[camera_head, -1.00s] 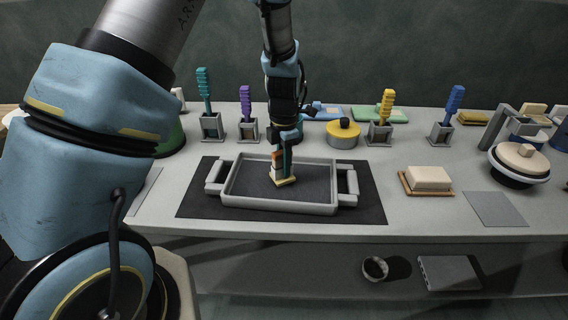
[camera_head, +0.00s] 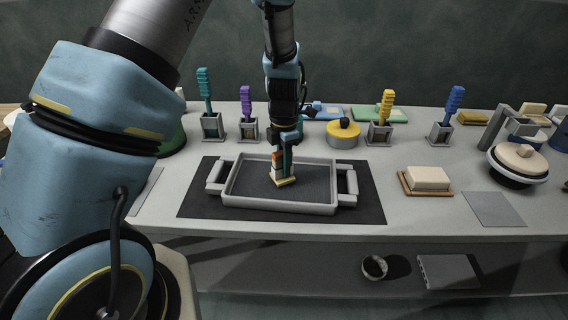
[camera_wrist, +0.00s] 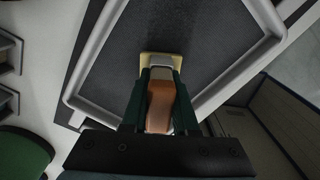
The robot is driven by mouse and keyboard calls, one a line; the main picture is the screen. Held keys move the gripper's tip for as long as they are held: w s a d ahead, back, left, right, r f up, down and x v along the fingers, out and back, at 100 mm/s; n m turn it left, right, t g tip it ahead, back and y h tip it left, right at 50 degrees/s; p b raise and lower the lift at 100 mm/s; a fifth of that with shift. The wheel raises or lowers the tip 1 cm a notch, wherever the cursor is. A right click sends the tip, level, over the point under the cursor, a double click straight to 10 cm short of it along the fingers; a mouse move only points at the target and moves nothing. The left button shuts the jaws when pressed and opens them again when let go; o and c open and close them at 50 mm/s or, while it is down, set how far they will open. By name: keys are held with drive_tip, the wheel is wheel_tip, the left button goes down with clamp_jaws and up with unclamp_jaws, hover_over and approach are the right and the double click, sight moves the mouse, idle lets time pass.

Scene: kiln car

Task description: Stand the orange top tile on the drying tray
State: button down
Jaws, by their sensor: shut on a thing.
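The orange tile (camera_head: 276,158) is between the jaws of my gripper (camera_head: 282,168), over the left-middle of the grey drying tray (camera_head: 275,206). The orange piece (camera_wrist: 160,105) also shows between the dark green fingers in the wrist view. A whitish piece (camera_head: 276,171) shows below the orange, and a pale yellow, flat piece (camera_head: 285,182) is lowest, at the tray floor. The yellow piece (camera_wrist: 160,58) shows beyond the fingertips in the wrist view. I cannot tell whether these pieces are joined, or whether the yellow one touches the tray.
The tray has raised walls and a handle at each end, and lies on a dark mat (camera_head: 366,208). A cream block (camera_head: 428,178) on a brown board is to the right. Brushes in holders (camera_head: 212,125) and a yellow round pot (camera_head: 343,135) stand behind. The rest of the tray floor is clear.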

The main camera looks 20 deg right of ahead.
drive_tip(key=shift+f+b, duration=0.35)
drive_tip(key=shift+f, duration=0.3)
idle(0.7)
drive_tip(key=c, duration=0.6)
unclamp_jaws()
drive_tip(key=shift+r, duration=0.15)
drive_tip(key=shift+r+p, duration=3.6)
drive_tip(key=shift+r, duration=0.3)
drive_tip(key=shift+r, duration=0.1)
wheel_tip(320, 180, up, 11)
drive_tip(key=b, duration=0.2)
drive_tip(key=shift+f+b, duration=0.2)
drive_tip(key=shift+b, duration=0.2)
